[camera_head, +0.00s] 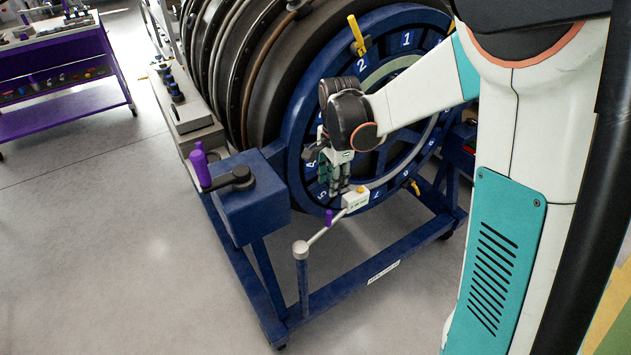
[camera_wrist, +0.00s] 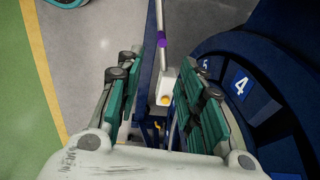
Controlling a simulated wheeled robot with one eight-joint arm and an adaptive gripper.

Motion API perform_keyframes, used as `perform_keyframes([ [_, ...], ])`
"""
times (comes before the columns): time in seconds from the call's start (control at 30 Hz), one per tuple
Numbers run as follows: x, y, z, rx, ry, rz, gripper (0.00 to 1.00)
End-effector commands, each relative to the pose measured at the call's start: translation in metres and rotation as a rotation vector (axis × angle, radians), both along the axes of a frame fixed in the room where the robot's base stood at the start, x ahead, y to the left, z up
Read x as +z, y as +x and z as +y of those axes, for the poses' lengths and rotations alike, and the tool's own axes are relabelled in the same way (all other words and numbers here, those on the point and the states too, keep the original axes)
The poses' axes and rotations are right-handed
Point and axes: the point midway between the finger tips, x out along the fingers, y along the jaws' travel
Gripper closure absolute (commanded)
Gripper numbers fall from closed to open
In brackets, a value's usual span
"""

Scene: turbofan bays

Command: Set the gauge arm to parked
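A purple grip (camera_head: 328,217) sits on the rod near the box. In the wrist view, the rod, its purple band (camera_wrist: 162,43) and the white box (camera_wrist: 166,87) show in the gap between my fingers. My gripper (camera_head: 338,188) points down just above and left of the box. Its green-padded fingers (camera_wrist: 160,78) are apart, with nothing visibly held. Contact with the box cannot be told.
The blue ring (camera_head: 297,120) on its wheeled frame (camera_head: 360,272) stands close beside my gripper. A purple-handled crank (camera_head: 200,165) sits on a blue box (camera_head: 247,195) to the left. A purple cart (camera_head: 65,119) stands far left. Floor in front is clear.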

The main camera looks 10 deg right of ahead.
Motion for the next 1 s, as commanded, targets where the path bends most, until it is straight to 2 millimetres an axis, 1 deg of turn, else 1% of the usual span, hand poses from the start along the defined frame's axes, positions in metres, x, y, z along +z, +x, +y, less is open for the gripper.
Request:
perform_keyframes([
  [0.03, -0.007, 0.006, 0.000, -0.037, 0.002, 0.017, 0.65],
  [0.2, -0.024, 0.015, 0.000, -0.126, 0.005, 0.054, 0.65],
  [0.37, -0.036, 0.016, 0.000, -0.150, 0.004, 0.064, 0.65],
  [0.47, -0.049, 0.016, 0.000, -0.150, 0.004, 0.064, 0.65],
  [0.8, -0.115, 0.016, 0.000, -0.148, 0.005, 0.063, 0.65],
  [1.0, -0.147, 0.016, 0.000, -0.148, 0.005, 0.063, 0.65],
])
